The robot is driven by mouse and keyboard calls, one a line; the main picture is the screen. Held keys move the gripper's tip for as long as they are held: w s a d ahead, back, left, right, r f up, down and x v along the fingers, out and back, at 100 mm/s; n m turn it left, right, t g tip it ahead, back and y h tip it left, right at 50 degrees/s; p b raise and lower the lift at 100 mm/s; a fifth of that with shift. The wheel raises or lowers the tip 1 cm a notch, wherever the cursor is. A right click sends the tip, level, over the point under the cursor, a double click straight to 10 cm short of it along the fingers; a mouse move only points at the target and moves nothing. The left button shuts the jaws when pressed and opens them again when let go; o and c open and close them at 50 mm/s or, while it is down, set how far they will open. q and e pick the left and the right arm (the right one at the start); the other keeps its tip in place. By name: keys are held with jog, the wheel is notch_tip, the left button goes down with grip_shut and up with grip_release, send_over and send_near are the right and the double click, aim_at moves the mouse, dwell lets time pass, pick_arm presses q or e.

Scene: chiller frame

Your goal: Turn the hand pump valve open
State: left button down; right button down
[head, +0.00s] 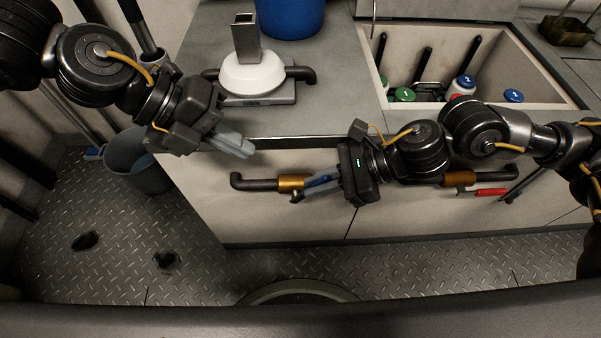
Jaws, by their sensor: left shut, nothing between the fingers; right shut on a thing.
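A dark pipe with a brass valve (292,183) runs along the front of the counter. A blue valve handle (319,181) sits just right of the brass body, partly hidden by my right gripper. My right gripper (308,191) is shut on this blue handle. A second brass valve (458,178) with a red handle (490,191) is further right on the same front. My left gripper (246,151) is shut and empty, just above and left of the blue-handled valve, near the counter edge. A white dome with a square metal post (252,72) stands on the counter, with dark pipes at both sides.
A blue bucket (290,18) stands behind the dome. A recessed bin (395,62) at the right holds several bottles with coloured caps. A grey bucket (135,165) stands on the metal floor (190,215) at the left. The floor before the counter is mostly clear.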

aim_at(314, 184)
pick_arm(q)
jog(key=x, duration=1.2)
jog(key=shift+d, duration=0.5)
jog(key=shift+d+f, duration=0.3)
jog(key=shift+d, duration=0.1)
